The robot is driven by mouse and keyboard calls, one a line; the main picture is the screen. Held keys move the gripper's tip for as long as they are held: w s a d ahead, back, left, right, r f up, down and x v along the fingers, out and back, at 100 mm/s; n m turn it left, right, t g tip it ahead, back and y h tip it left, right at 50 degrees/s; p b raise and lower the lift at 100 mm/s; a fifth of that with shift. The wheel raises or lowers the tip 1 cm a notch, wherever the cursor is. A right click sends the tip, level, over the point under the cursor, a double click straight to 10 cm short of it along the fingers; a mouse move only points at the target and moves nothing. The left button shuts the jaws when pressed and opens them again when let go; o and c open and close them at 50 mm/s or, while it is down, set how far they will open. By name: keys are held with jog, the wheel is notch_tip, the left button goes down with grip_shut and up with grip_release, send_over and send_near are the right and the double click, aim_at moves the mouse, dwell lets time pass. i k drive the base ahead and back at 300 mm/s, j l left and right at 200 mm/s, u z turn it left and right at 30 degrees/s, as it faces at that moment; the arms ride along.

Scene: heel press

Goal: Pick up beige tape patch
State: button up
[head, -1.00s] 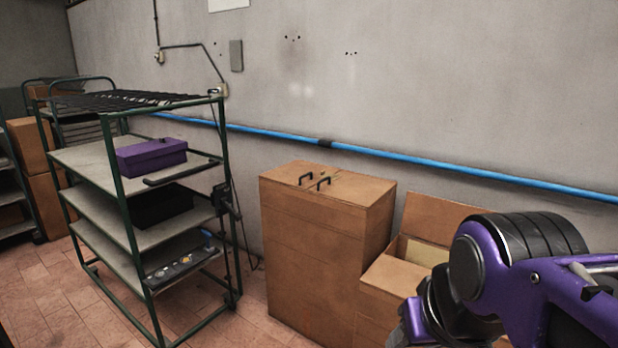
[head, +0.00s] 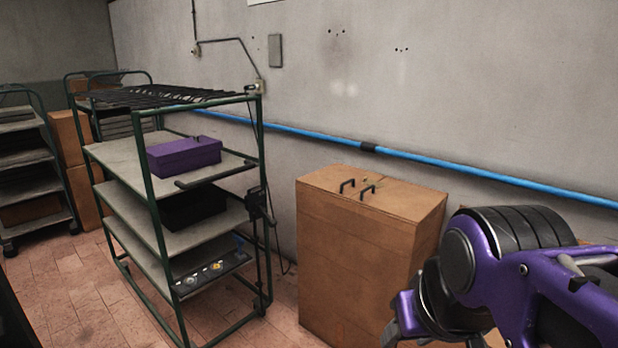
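I cannot make out a beige tape patch for sure. A tiny pale speck (head: 366,181) lies on top of the tall brown box (head: 365,250), by its two black handles; it is too small to identify. My arm fills the lower right of the head view, in front of the box's right side. Only a grey edge that may be part of my gripper shows at the bottom of the picture. Its fingertips are not visible, so I cannot tell what they do or hold.
A green-framed shelf rack (head: 257,180) stands left of the box, carrying a purple case (head: 184,156) and a black bin (head: 190,210). Another rack (head: 45,160) and brown boxes (head: 80,185) stand far left. A blue pipe (head: 440,162) runs along the wall. Tiled floor (head: 75,300) is open at lower left.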

aim_at(367, 182)
jog(key=i+j+u, duration=0.1)
jog(key=i+u, duration=0.3)
jog(key=i, duration=0.7)
jog(key=i+j+z, duration=0.1)
jog(key=i+z, duration=0.25)
jog(key=i+j+z, duration=0.2)
jog(key=i+z, duration=0.15)
jog(key=i, duration=0.2)
jog(key=i+j+z, duration=0.2)
jog(key=z, duration=0.2)
jog(key=i+j+z, duration=0.3)
jog(key=z, duration=0.15)
